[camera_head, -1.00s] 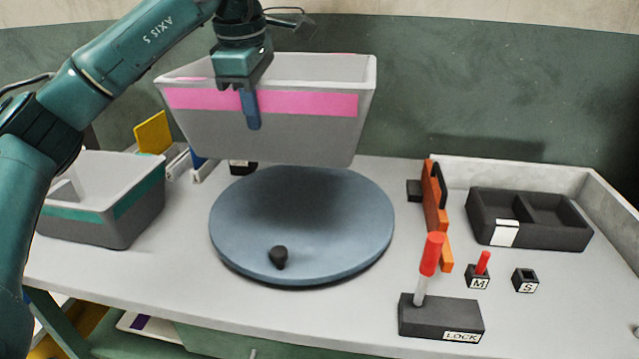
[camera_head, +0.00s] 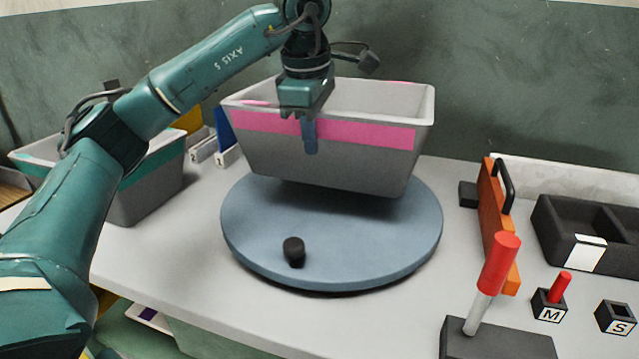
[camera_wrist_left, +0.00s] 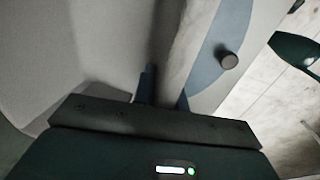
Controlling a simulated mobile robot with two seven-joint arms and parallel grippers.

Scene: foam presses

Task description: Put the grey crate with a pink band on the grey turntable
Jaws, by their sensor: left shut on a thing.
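The grey crate with a pink band (camera_head: 350,160) hangs over the back part of the grey turntable (camera_head: 270,225), slightly tilted. A shadow lies beneath it on the disc; I cannot tell whether its lower edge touches. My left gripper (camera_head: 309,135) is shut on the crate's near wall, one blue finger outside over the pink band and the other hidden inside. In the left wrist view the crate wall (camera_wrist_left: 180,45) runs up from the gripper, with the turntable (camera_wrist_left: 207,75) beyond it. A black knob (camera_head: 294,251) stands on the turntable's front. My right gripper is not in view.
A grey crate with a green band (camera_head: 150,185) stands at the left, partly behind my arm. At the right are an orange upright piece (camera_head: 494,215), a red-handled lever (camera_head: 498,265), a black divided tray (camera_head: 595,235), and small blocks marked M (camera_head: 549,305) and S (camera_head: 617,318).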

